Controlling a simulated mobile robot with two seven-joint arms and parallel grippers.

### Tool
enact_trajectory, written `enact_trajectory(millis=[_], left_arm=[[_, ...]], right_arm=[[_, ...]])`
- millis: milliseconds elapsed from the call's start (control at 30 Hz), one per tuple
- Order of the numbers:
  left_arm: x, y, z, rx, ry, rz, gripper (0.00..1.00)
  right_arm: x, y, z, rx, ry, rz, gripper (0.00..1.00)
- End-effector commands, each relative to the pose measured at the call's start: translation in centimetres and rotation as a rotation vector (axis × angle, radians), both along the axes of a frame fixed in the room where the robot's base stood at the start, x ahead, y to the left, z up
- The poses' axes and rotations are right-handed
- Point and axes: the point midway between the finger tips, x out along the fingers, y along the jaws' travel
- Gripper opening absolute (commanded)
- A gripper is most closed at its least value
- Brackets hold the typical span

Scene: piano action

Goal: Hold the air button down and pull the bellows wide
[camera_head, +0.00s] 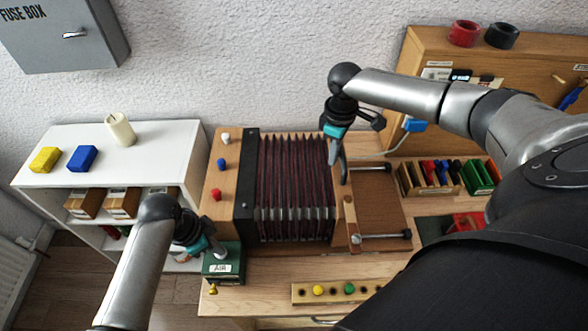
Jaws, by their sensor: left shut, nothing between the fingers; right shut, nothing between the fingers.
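The bellows (290,190), dark red with metal-tipped folds, stand on the wooden bench between a black end plate on the left and a wooden end board (346,222) on the right. The folds are spread part way. A green box labelled AIR (223,264) sits at the bench's front left. My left gripper (217,250) is shut and empty at the top of this box; it hides the button, so I cannot tell whether it is pressed. My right gripper (343,178) is shut and empty, pointing down beside the top of the right end board. I cannot tell whether it touches.
Two guide rods with a wooden plate (378,207) lie right of the bellows. Coloured knobs (221,164) stand on the left board. A peg strip (335,291) lies in front. A white shelf (160,136) is at left; crates (430,178) are at right.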

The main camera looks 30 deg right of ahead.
Motion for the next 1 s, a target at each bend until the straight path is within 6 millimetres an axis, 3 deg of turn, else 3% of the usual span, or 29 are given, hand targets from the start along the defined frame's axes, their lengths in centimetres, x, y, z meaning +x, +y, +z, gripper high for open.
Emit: enact_trajectory(millis=[1000], left_arm=[[-0.1, 0.1, -0.1, 0.002, 0.002, 0.000, 0.00]], right_arm=[[-2.2, -3.5, -0.1, -0.004, 0.003, -0.002, 0.00]])
